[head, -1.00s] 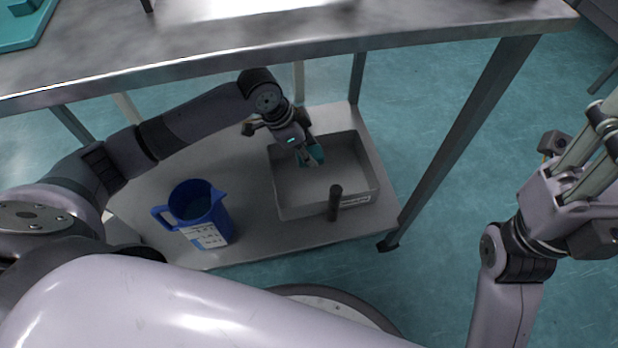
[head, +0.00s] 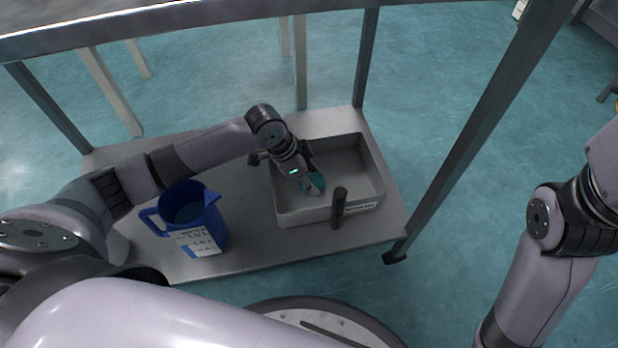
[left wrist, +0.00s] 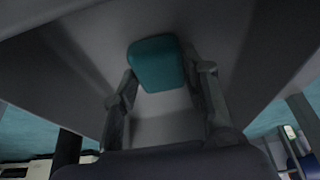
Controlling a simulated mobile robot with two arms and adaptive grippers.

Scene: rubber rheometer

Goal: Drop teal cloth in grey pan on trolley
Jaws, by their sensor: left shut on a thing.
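The grey pan (head: 361,160) stands on the right part of the trolley's lower shelf, with a label on its front side. My left gripper (head: 309,186) reaches down inside the pan and is shut on the teal cloth (head: 318,185). In the left wrist view the cloth (left wrist: 157,62) shows between the two fingers (left wrist: 160,98), with grey pan surface around it. I cannot tell whether the cloth touches the pan floor. My right gripper is outside the head view; only part of that arm shows at the right.
A blue jug (head: 189,214) with a white label stands left of the pan on the lower shelf (head: 262,238). The trolley's top (head: 150,22) overhangs behind, and a leg (head: 470,150) rises at the right.

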